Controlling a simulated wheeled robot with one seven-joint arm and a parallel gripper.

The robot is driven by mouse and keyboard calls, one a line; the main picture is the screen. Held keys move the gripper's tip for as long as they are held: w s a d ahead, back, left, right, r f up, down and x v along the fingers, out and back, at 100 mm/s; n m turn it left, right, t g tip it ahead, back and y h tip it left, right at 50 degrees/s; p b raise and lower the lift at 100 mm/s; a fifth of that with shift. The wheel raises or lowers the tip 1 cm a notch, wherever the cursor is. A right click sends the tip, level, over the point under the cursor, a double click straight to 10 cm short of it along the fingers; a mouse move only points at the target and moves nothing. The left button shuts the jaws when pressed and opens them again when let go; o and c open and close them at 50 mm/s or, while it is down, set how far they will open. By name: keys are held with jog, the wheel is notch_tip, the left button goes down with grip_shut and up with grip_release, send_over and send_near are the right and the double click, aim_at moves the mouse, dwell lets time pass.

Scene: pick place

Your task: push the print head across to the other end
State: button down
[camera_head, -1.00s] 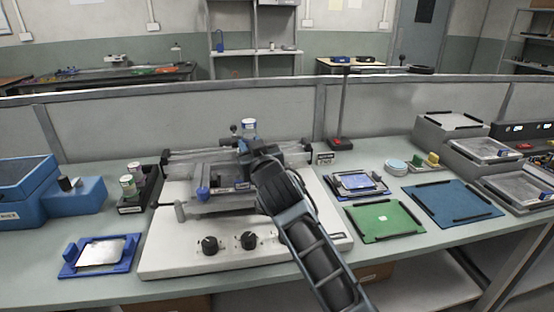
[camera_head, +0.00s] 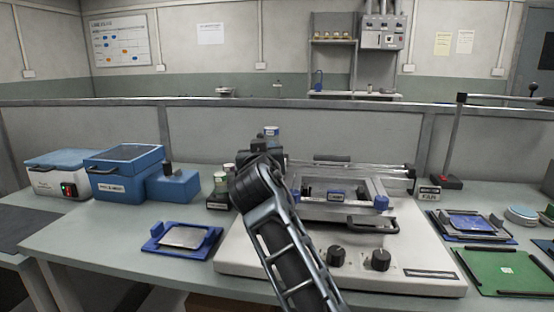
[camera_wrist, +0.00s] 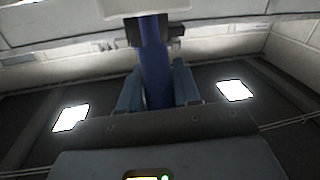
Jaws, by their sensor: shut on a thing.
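The print head (camera_head: 262,143) is a dark block with a white, blue-marked top. It stands at the left end of the printer's rails (camera_head: 350,168), partly hidden behind my arm. In the wrist view my gripper (camera_wrist: 158,88) is shut on a blue upright post (camera_wrist: 154,60), one finger on each side. In the head view my fingers are hidden behind my own wrist.
A blue tray with a silver plate (camera_head: 186,236) lies left of the printer, with blue boxes (camera_head: 123,172) behind it.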

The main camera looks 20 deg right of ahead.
jog(key=shift+w+a, duration=0.1)
jog(key=shift+a, duration=0.25)
jog(key=c, duration=0.9)
grip_release()
jog(key=v, duration=0.7)
jog(key=shift+s+a, duration=0.1)
jog(key=shift+s, duration=0.25)
